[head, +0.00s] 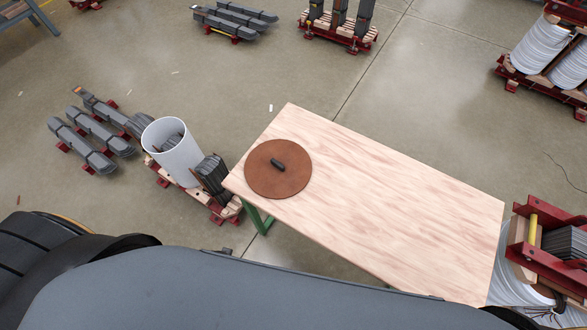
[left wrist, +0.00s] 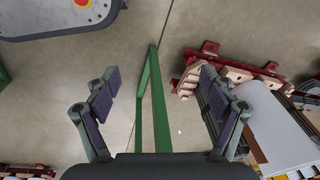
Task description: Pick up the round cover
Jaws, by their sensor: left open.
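The round cover (head: 262,182) is a flat brown disc with a small dark handle (head: 278,164) at its middle. It lies on the left end of the wooden table (head: 400,215) in the head view. In the left wrist view my left gripper (left wrist: 160,88) is open, its two fingers wide apart with nothing between them. Below it are the floor and a green table leg (left wrist: 159,105). The cover does not show in the left wrist view. Neither gripper shows in the head view, and my right gripper is in no view.
A white cylinder (head: 172,155) and dark stacked cores (head: 212,172) stand on a red and wood stand left of the table. A red frame (head: 540,240) with white coils stands at the right. Most of the tabletop is bare.

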